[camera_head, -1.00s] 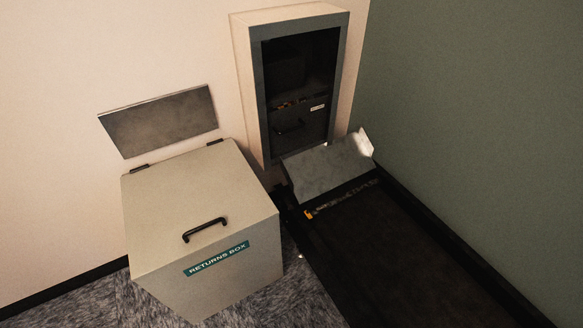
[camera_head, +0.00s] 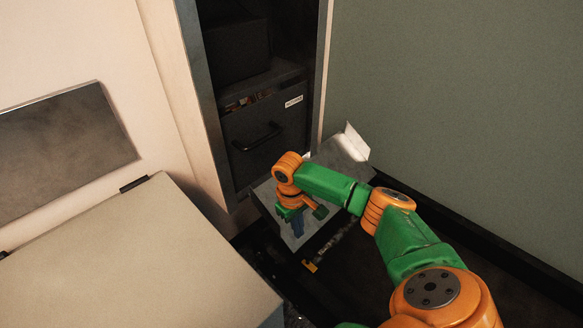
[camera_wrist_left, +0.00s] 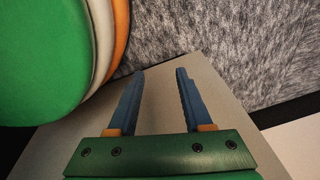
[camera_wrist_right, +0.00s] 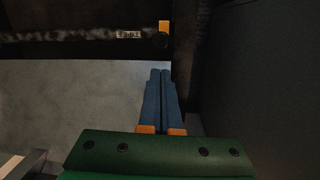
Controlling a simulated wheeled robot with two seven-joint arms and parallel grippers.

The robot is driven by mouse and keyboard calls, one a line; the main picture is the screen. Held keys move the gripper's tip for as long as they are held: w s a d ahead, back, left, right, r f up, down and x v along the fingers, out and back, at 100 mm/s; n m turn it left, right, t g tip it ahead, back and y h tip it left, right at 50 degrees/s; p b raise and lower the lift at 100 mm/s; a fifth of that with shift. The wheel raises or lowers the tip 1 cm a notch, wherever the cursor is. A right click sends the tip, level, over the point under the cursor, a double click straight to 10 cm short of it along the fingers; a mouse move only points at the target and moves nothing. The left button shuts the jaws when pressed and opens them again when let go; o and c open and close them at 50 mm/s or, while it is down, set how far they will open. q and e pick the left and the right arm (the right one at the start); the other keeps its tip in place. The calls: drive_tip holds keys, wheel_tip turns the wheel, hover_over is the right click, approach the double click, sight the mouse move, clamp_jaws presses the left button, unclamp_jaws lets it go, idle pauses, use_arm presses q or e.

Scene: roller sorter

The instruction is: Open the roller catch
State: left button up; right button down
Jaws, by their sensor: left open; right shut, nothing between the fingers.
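A small orange-yellow catch piece (camera_head: 310,266) sits at the near-left end of the dark roller strip (camera_head: 335,242), along the lower edge of the grey tilted plate (camera_head: 332,158). In the right wrist view the orange piece (camera_wrist_right: 164,26) stands beside a dark round knob and a small white label (camera_wrist_right: 128,35). My right gripper (camera_head: 298,232) is shut and empty over the plate. Its fingertips (camera_wrist_right: 160,72) point toward the orange piece, apart from it. My left gripper (camera_wrist_left: 160,72) is open and empty above a beige surface; it is out of the head view.
A beige box (camera_head: 130,265) stands at the left, with a grey panel (camera_head: 65,150) on the wall behind. A dark wall cabinet (camera_head: 228,105) holds a drawer with a black handle (camera_head: 258,137). A green wall (camera_head: 450,100) bounds the right side.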

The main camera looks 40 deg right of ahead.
drive_tip(key=f+b, duration=0.1)
drive_tip(key=f, duration=0.1)
drive_tip(key=f+b, duration=0.1)
drive_tip(key=f, duration=0.1)
drive_tip(key=f+b, duration=0.1)
drive_tip(key=f, duration=0.2)
drive_tip(key=shift+s+d+f, duration=0.1)
drive_tip(key=shift+s+d, duration=0.15)
drive_tip(key=shift+s, duration=0.15)
use_arm(q)
drive_tip(key=w+d, duration=0.1)
drive_tip(key=w+d+f, duration=0.1)
drive_tip(key=w+d, duration=0.1)
drive_tip(key=shift+w+d+f, duration=0.1)
drive_tip(key=shift+w, duration=0.05)
use_arm(e)
drive_tip(key=shift+d+f, duration=0.1)
drive_tip(key=shift+f, duration=0.55)
